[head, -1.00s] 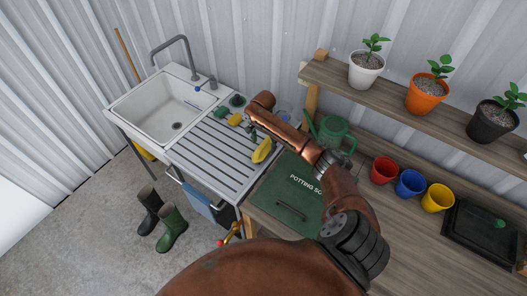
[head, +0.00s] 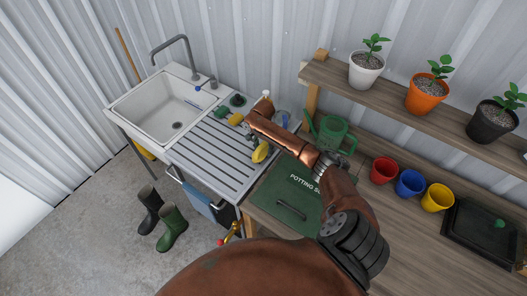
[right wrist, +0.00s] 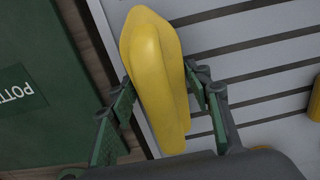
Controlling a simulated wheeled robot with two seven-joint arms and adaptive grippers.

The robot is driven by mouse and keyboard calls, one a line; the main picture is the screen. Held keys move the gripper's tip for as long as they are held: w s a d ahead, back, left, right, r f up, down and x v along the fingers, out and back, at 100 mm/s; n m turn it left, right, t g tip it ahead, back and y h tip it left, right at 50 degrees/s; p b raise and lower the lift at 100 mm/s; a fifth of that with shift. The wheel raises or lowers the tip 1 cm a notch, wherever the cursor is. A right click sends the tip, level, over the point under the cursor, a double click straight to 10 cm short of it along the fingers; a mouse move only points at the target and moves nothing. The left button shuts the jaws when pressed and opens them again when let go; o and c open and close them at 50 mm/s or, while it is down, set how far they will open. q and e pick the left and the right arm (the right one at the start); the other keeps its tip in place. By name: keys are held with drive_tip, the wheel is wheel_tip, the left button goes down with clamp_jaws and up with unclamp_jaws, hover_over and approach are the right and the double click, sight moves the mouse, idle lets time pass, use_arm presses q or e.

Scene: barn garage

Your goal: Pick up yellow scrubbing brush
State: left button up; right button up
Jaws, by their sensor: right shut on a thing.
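The yellow scrubbing brush (head: 261,153) is at the right side of the sink's slatted drainboard, partly hidden by my right arm. In the right wrist view the brush (right wrist: 158,75) is a long, smooth yellow shape between the two fingers. My right gripper (right wrist: 162,82) is shut on it, with one finger against each side. In the head view my right gripper (head: 254,139) is small and mostly covered by the arm. I cannot tell whether the brush is lifted clear of the drainboard. My left gripper is not in view.
The sink (head: 165,108) is to the left. The green potting soil bag (head: 285,195) and a green watering can (head: 334,134) are to the right.

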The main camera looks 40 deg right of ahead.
drive_tip(key=c, duration=0.5)
drive_tip(key=shift+r, duration=0.1)
drive_tip(key=shift+c, duration=0.2)
